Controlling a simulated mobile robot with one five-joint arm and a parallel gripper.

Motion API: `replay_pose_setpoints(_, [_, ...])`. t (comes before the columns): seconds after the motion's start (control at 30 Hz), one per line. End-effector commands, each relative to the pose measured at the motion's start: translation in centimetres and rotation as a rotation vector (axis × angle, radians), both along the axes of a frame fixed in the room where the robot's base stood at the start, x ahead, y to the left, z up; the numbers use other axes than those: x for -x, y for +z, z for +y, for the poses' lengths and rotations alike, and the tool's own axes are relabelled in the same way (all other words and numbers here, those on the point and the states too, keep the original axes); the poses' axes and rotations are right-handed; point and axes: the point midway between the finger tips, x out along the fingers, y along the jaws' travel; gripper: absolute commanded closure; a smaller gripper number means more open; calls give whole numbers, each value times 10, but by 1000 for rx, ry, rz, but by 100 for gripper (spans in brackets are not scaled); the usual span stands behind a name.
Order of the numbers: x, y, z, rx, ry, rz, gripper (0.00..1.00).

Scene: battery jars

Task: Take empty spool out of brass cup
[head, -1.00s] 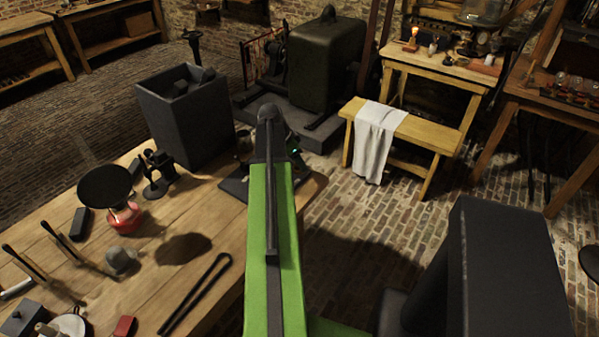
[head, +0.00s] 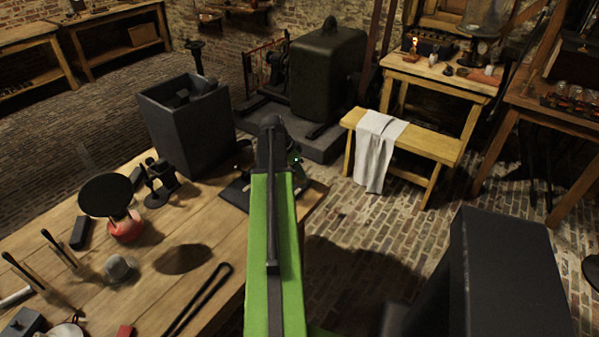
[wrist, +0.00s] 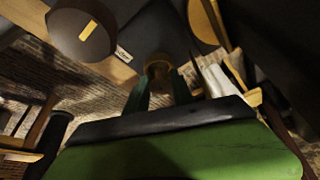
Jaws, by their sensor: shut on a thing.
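My gripper (wrist: 158,90) shows in the wrist view as two dark green fingers. They are shut on a small brownish round thing, which looks like the empty spool (wrist: 158,72). Its lower part and what lies under it are too dark to make out. In the head view my green arm hides most of the gripper and the spool, over the far right end of the workbench. I cannot pick out the brass cup for certain. A brass-coloured round thing (wrist: 204,22) at the top of the wrist view may be it.
A bench with a white cloth (head: 376,150) stands beyond open brick floor.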

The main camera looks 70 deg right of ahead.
Motion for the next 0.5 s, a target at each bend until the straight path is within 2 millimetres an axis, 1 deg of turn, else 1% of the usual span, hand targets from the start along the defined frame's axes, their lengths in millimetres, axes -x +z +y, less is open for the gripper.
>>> replay_pose_setpoints(0.17, [0,19,0,0,0,0,100])
replay_pose_setpoints(0.33, [0,48,0,1,-1,-1,100])
replay_pose_setpoints(0.37, [4,52,3,0,-2,-1,100])
replay_pose_setpoints(0.4, [14,55,10,0,-2,-1,100])
replay_pose_setpoints(0.5, [34,69,22,1,-3,-1,100])
